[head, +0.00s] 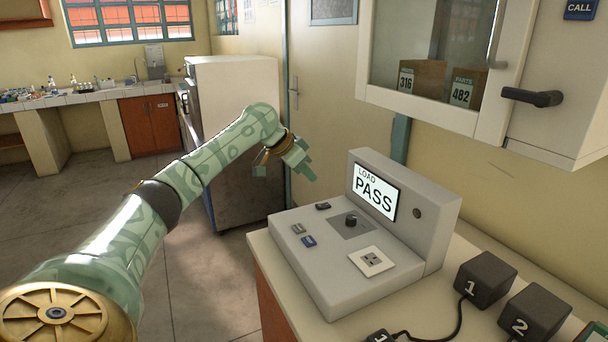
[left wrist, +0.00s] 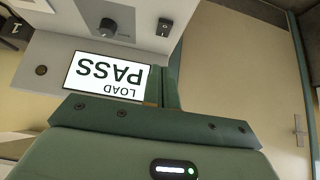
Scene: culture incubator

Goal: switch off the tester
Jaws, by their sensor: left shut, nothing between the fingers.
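The tester (head: 335,285) is a grey console on the counter. Its screen (head: 375,191) reads "LOAD PASS" and is lit; the screen also shows upside down in the left wrist view (left wrist: 105,77). On its top are a small black switch (head: 322,206), a black knob (head: 351,220), a grey button (head: 298,228), a blue button (head: 309,241) and a white socket (head: 371,261). The black switch also shows in the left wrist view (left wrist: 165,27). My left gripper (head: 311,176) is shut and empty, above and behind the console's left end, apart from it. My right gripper is not in view.
Black blocks numbered 1 (head: 486,279) and 2 (head: 533,315) stand right of the tester with a cable. A wall cabinet (head: 440,75) with a black handle hangs above. A fridge-like unit (head: 235,140) stands behind my left arm. Open floor lies at the left.

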